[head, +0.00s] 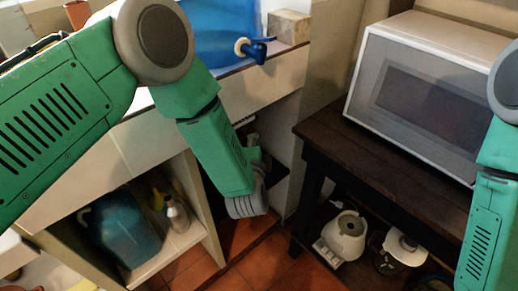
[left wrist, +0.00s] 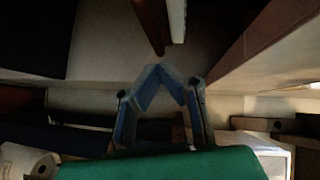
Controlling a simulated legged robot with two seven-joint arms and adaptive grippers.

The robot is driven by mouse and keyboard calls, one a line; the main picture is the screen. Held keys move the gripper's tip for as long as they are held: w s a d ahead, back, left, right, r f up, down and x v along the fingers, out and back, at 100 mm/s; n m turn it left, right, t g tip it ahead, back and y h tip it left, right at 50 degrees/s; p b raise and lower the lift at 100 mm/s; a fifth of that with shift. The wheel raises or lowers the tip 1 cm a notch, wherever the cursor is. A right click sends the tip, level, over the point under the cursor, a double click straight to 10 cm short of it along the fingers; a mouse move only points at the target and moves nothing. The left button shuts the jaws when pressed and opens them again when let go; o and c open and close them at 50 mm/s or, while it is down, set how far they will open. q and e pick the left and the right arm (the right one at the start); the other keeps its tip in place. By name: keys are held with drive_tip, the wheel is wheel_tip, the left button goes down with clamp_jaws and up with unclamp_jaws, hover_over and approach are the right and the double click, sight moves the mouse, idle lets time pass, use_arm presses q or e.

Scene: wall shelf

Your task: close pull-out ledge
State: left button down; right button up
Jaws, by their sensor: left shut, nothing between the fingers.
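A thin dark ledge (head: 276,174) shows in the head view in the gap between the white counter unit and the dark wooden table, partly hidden by my left gripper. I cannot tell how far it sticks out. My left gripper (head: 254,146) is in that gap, mostly hidden behind its own wrist and in shadow. In the left wrist view the left gripper (left wrist: 160,70) has its fingertips together with nothing between them. A brown board edge and a white edge lie just beyond the fingertips; I cannot tell contact. My right gripper is out of view; only its arm shows at the right.
The white counter (head: 140,140) stands left, with a blue container (head: 220,35) on top and a blue jug (head: 120,235) below. A dark table (head: 350,150) on the right carries a microwave (head: 430,100). A white appliance (head: 345,238) sits on its lower shelf.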

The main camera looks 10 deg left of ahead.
sight(235, 127)
use_arm(q)
drive_tip(key=shift+w+a+f, duration=0.15)
drive_tip(key=shift+w+a, duration=0.15)
drive_tip(key=shift+a, duration=0.1)
drive_tip(key=shift+a, duration=0.2)
drive_tip(key=shift+w+a, duration=0.25)
drive_tip(key=shift+a, duration=0.1)
drive_tip(key=w+a, duration=0.3)
drive_tip(key=a, duration=0.1)
drive_tip(key=shift+w+a, duration=0.1)
drive_tip(key=shift+w, duration=0.25)
drive_tip(key=shift+w+a, duration=0.1)
drive_tip(key=shift+a, duration=0.15)
